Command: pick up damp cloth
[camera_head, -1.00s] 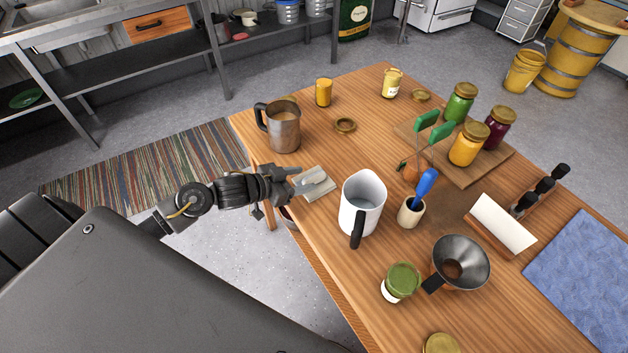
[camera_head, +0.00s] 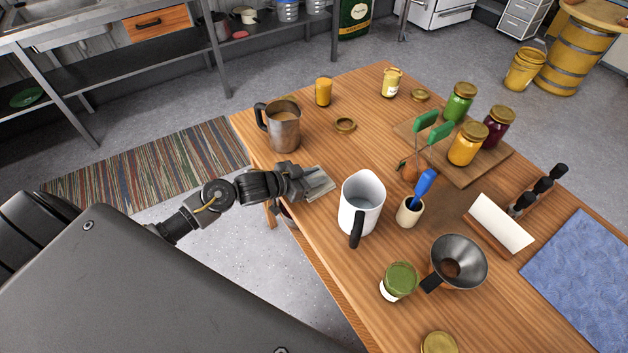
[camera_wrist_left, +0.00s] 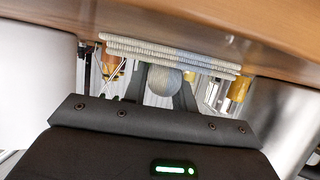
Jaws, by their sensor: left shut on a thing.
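The damp cloth (camera_head: 322,190) is a small folded pale grey cloth at the left edge of the wooden table, left of the white pitcher. My left gripper (camera_head: 309,177) reaches in from the left and is shut on the cloth's near edge. In the left wrist view the cloth (camera_wrist_left: 130,49) shows edge-on as stacked pale layers, with a rounded bulge below them between the dark fingers (camera_wrist_left: 166,85). The fingertips are partly hidden in both views. My right gripper is out of view.
A steel mug (camera_head: 284,131) stands just behind the cloth. A white pitcher (camera_head: 361,207) stands close to its right, and a cup with a blue-handled tool (camera_head: 410,212) is beyond that.

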